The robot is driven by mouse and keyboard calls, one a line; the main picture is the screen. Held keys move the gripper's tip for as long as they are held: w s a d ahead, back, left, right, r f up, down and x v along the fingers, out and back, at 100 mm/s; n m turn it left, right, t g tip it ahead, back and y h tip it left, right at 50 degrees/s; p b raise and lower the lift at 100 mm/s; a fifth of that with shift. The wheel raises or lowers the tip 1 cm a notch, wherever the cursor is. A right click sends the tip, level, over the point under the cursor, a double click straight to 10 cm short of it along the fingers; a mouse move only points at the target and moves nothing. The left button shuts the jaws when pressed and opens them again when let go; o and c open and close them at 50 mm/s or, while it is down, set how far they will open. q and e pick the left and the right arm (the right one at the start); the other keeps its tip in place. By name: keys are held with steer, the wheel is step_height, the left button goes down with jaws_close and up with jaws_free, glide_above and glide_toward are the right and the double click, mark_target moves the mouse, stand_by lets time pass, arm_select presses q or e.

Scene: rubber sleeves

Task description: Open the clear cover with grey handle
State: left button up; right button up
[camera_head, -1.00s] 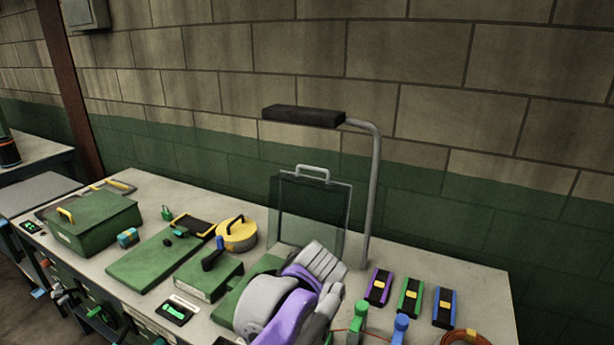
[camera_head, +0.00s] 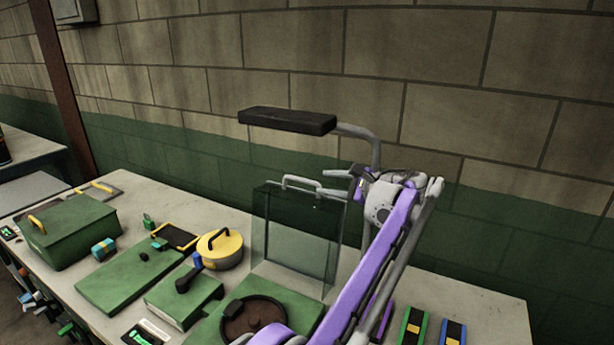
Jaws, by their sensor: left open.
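The clear cover (camera_head: 293,245) stands upright, leaning slightly back, at the rear of the bench. Its grey handle (camera_head: 303,180) is on its top edge. In front of it a green base (camera_head: 284,293) with a round brown part (camera_head: 250,320) lies uncovered. My left gripper (camera_head: 331,181) is open, at the height of the handle and just right of it, fingers pointing left. I cannot tell whether a finger touches the handle. My purple and grey left arm hides the bench to the right of the cover. My right gripper is not in view.
A grey-stemmed lamp (camera_head: 287,121) rises behind my gripper, close by. To the left are a yellow round lid (camera_head: 220,249), a green block with a dark lever (camera_head: 183,297) and a green box (camera_head: 65,232). Green (camera_head: 412,327) and blue (camera_head: 453,332) striped blocks lie right.

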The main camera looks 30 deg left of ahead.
mark_target(305, 181)
arm_select(q)
steer(key=x, duration=0.9)
steer(key=shift+w+a+f, duration=0.1)
steer(key=shift+a+f, duration=0.1)
steer(key=shift+a, duration=0.05)
steer(key=shift+w+a+f, duration=0.25)
steer(key=shift+a, duration=0.25)
jaws_close()
stand_by(0.6)
